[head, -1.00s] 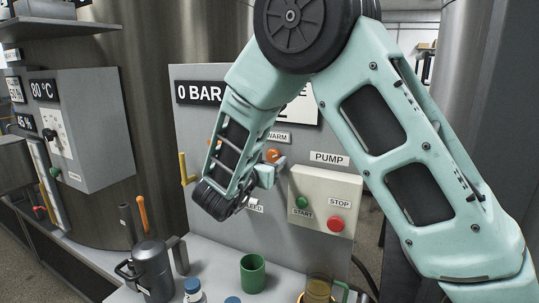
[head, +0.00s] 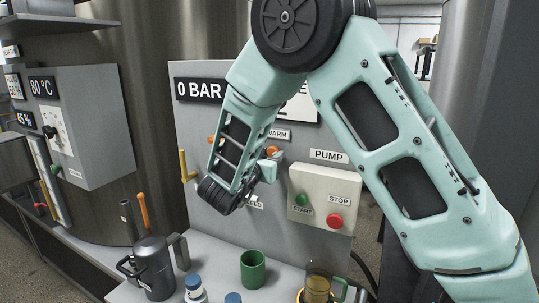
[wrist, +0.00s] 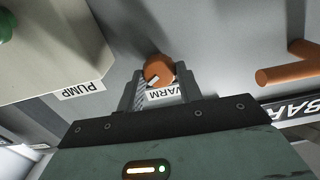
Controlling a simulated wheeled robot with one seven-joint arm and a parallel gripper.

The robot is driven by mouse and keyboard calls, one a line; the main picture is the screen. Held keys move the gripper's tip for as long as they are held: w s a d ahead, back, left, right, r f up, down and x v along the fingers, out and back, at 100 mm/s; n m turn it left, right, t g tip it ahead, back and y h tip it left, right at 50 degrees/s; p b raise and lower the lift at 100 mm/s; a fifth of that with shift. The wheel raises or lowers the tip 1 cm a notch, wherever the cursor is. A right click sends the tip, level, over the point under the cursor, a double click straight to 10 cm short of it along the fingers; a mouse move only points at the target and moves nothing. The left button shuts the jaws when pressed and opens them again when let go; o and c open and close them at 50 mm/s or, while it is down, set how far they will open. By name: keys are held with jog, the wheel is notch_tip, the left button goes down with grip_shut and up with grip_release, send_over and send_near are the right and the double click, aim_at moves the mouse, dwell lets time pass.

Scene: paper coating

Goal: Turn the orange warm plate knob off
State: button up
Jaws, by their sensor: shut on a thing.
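The orange warm plate knob (head: 273,150) is on the grey upright panel, just below a label reading WARM. The wrist view shows the knob (wrist: 158,66) upside down, with a pale pointer mark on its face and the WARM label (wrist: 164,91) beside it. My gripper (wrist: 159,76) has one finger on each side of the knob and is shut on it. In the head view my gripper (head: 270,166) is at the panel, and my forearm hides part of the panel around it.
A pump box (head: 324,196) with a green START button (head: 302,200) and a red STOP button (head: 335,221) is right of the knob. An orange handle (wrist: 290,65) sticks out nearby. A green cup (head: 252,270), bottle (head: 195,291) and grey jug (head: 153,268) stand below.

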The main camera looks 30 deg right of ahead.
jog(key=n+p, duration=0.2)
jog(key=p, duration=0.1)
jog(key=shift+r+n, duration=0.25)
jog(key=shift+n, duration=0.05)
jog(key=n+p, duration=0.3)
jog(key=p, duration=0.1)
jog(key=shift+a+n, duration=0.1)
jog(key=shift+n, duration=0.2)
jog(key=n+p, duration=0.3)
jog(key=shift+w+f+p, duration=0.1)
jog(key=shift+f+p, duration=0.05)
jog(key=shift+p, duration=0.15)
jog(key=shift+f+n+p, duration=0.15)
jog(key=shift+n+p, duration=0.6)
jog(key=shift+n, duration=0.35)
jog(key=o, duration=1)
jog(key=b+v, duration=0.5)
jog(key=v, duration=1.2)
jog(key=shift+a+b, duration=0.25)
jog(key=shift+b, duration=0.15)
